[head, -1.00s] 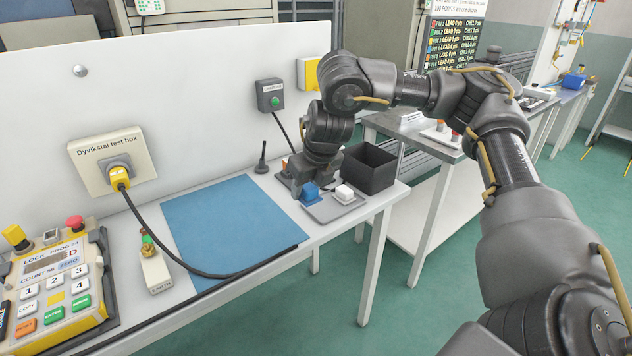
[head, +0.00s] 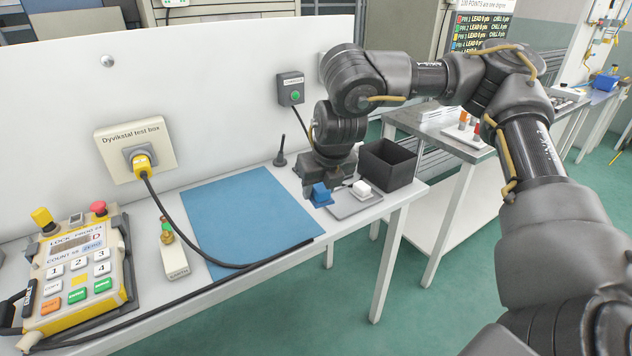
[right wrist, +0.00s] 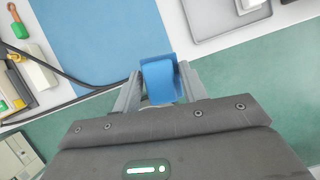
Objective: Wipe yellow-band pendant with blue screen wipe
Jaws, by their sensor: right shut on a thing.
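The yellow-band pendant (head: 80,272) lies at the left end of the bench, with a keypad, a small display, a red button and a yellow knob. A corner of a keypad device (right wrist: 15,160) shows at the lower left of the right wrist view. My right gripper (head: 325,198) is shut on the blue screen wipe (head: 321,194), beside the grey tray at the bench's right end. The right wrist view shows the wipe (right wrist: 160,80) between the two fingers. My left gripper is not in view.
A blue mat (head: 245,215) covers the middle of the bench. A black cable (head: 190,245) runs from the test box (head: 135,150) across its front. A small white unit (head: 173,255) stands left of the mat. The grey tray (head: 345,209) holds a white block (head: 361,188); a black bin (head: 388,165) stands behind.

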